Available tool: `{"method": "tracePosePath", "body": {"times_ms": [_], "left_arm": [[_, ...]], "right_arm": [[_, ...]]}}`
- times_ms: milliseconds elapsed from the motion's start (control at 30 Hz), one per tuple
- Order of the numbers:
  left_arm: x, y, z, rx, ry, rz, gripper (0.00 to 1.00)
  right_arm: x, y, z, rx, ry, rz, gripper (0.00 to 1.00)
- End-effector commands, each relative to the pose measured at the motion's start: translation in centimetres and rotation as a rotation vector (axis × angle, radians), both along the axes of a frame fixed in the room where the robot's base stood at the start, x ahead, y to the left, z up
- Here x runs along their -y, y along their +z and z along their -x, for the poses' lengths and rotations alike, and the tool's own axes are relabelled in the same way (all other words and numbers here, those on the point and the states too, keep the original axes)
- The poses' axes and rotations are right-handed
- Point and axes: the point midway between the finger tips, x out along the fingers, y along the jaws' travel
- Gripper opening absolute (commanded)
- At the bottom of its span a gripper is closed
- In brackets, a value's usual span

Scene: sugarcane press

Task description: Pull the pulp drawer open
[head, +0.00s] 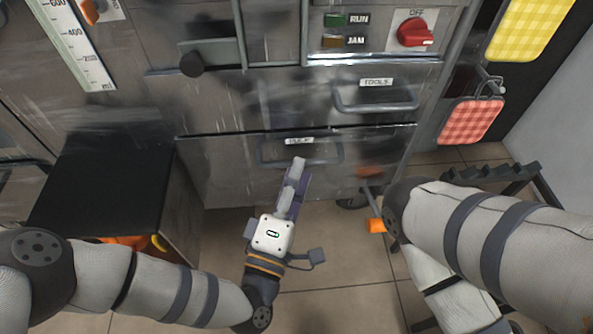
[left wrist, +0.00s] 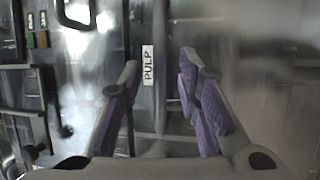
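The pulp drawer (head: 225,160) is the lower metal drawer of the press, its front flush with the cabinet. It has a small PULP label (head: 299,140) and a wide bar handle (head: 335,154). My left gripper (head: 297,172) points at the handle from in front and hides part of it. In the left wrist view the purple-padded fingers (left wrist: 163,88) are spread apart, and the PULP label (left wrist: 148,65) and the handle bar (left wrist: 161,92) show between them. I cannot tell whether the fingers touch the bar.
Above is the TOOLS drawer (head: 375,82) with its own handle, under a panel with a red OFF knob (head: 415,32). A black-topped box (head: 102,185) stands at left. An orange-ended lever (head: 377,225) sticks out at lower right. Checked cloths hang at right.

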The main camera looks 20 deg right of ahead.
Motion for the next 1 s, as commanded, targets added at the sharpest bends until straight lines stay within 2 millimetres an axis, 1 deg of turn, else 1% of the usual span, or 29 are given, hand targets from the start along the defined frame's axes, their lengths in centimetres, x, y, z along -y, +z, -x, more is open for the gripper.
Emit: {"method": "tracePosePath", "body": {"times_ms": [33, 167, 400, 433, 467, 500, 567, 1000], "left_arm": [[0.5, -0.1, -0.6, 0.001, -0.001, 0.0, 0.31], [1.2, 0.2, -1.4, -0.001, -0.001, -0.001, 0.31], [1.3, 0.3, -1.6, 0.0, -0.001, -0.002, 0.31], [1.3, 0.3, -1.6, -0.001, -0.001, -0.002, 0.28], [1.3, 0.3, -1.6, -0.001, -0.001, -0.002, 0.21], [1.3, 0.3, -1.5, -0.001, -0.001, -0.002, 0.12], [1.3, 0.3, -1.5, -0.001, -0.001, -0.002, 0.0], [1.3, 0.3, -1.5, -0.002, -0.001, -0.001, 0.0]], "right_arm": [[0.0, -0.3, 0.1, -0.007, 0.0, 0.0, 0.0], [0.0, -0.4, 0.2, -0.012, 0.001, 0.0, 0.0], [0.0, -0.3, 0.3, -0.012, 0.001, 0.0, 0.0], [0.0, -0.3, 0.3, -0.012, 0.001, 0.0, 0.0], [0.0, -0.3, 0.3, -0.012, 0.001, 0.0, 0.0], [0.0, -0.3, 0.3, -0.012, 0.001, 0.0, 0.0], [0.0, -0.3, 0.3, -0.012, 0.001, 0.0, 0.0], [0.0, -0.3, 0.2, -0.011, 0.001, 0.0, 0.0]]}}
